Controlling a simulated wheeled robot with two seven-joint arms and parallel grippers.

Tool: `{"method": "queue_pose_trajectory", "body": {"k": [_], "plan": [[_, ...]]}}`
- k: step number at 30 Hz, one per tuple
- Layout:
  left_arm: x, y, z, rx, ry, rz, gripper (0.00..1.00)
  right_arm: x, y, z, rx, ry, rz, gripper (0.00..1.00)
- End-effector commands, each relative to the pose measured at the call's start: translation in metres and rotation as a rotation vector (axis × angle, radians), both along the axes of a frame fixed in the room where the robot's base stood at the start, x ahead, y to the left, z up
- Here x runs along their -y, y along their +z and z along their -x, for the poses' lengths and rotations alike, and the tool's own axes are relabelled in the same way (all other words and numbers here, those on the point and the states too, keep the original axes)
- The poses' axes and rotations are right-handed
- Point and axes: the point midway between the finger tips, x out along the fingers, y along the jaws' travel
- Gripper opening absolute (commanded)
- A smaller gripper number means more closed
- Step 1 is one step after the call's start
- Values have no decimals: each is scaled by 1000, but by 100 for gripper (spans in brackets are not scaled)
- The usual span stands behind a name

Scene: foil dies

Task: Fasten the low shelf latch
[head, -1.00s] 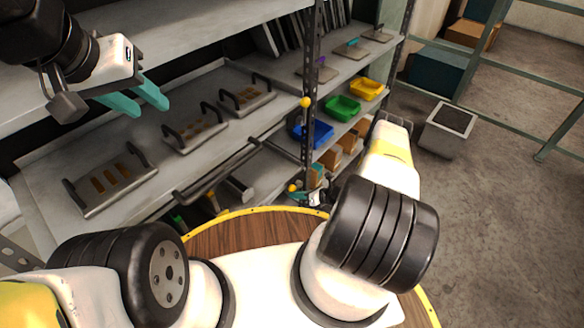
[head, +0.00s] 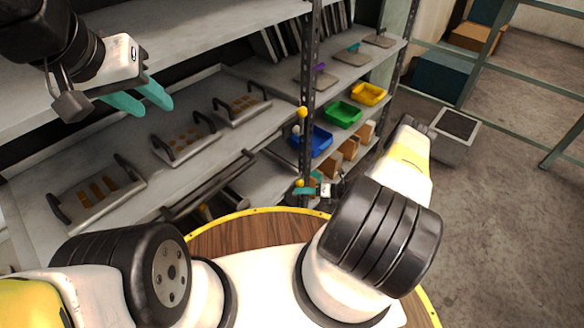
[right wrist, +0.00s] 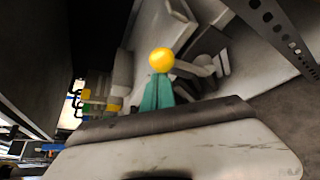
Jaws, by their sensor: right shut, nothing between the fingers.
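The low shelf latch shows as a yellow ball knob (head: 299,183) low on the dark perforated shelf post (head: 308,80). In the right wrist view the knob (right wrist: 161,60) stands just at the tips of my right gripper (right wrist: 158,78), whose teal fingers are shut with nothing between them. I cannot tell whether they touch it. In the head view my right gripper (head: 304,191) is small, just below the knob. The latch's arm and catch are not clear. My left gripper (head: 152,108) is open and empty at upper left, in front of the shelves.
A second yellow knob (head: 303,112) sits higher on the post. Handled trays (head: 128,200) stand on the left shelf.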

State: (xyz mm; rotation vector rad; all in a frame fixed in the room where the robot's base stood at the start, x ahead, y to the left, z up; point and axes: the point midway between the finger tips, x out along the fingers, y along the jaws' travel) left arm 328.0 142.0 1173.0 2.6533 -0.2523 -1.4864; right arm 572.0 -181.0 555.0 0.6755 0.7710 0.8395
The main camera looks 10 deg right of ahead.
Motion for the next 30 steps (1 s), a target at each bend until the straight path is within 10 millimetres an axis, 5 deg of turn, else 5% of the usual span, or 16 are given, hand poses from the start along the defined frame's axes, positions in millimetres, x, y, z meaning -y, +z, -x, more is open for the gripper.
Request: {"method": "queue_pose_trajectory", "body": {"k": [30], "plan": [[0, 0, 0, 0, 0, 0, 36, 6, 2, -4, 4, -4, 1, 0]]}}
